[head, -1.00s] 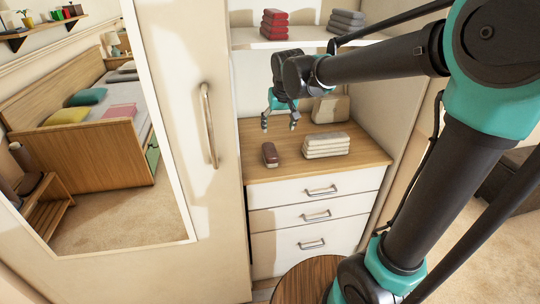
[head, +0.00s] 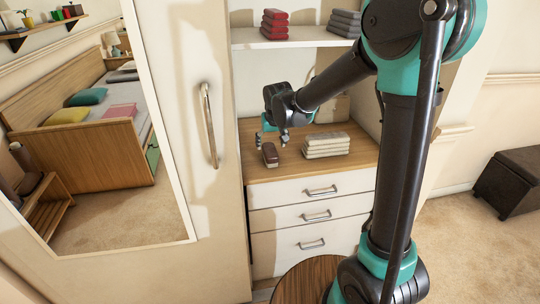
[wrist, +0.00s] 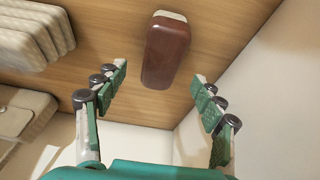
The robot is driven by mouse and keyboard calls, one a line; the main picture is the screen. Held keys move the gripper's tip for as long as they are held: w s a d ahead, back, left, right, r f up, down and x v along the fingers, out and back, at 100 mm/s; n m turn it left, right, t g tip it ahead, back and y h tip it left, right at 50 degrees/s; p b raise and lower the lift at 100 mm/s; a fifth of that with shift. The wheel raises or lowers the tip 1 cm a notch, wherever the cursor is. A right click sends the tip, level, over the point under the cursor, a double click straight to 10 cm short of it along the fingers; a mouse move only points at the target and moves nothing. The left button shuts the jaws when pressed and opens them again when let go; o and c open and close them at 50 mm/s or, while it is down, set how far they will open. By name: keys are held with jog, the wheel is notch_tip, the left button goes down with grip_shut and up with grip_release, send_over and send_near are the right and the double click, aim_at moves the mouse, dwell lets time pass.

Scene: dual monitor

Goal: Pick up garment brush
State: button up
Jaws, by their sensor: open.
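The garment brush (head: 270,155), brown with a pale strip along one edge, lies on the wooden top of the drawer unit, near its left side. In the wrist view the brush (wrist: 166,50) lies beyond my fingertips, roughly in line with the gap between them. My gripper (head: 271,138) is open and empty, just above and behind the brush in the head view. In the wrist view both fingers of my gripper (wrist: 160,84) are spread wide, apart from the brush.
A stack of folded beige cloths (head: 326,145) lies right of the brush. A shelf (head: 285,39) with red and grey folded stacks is above. The mirrored wardrobe door (head: 215,180) stands close on the left. The drawer top's front strip (head: 300,170) is clear.

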aim_at(270, 149)
jog(key=shift+x, duration=2.6)
jog(key=shift+f, duration=0.2)
jog(key=shift+c, duration=0.5)
jog(key=c, duration=1.3)
jog(key=shift+r, duration=0.1)
notch_tip(270, 149, up, 20)
jog(key=shift+r, duration=0.15)
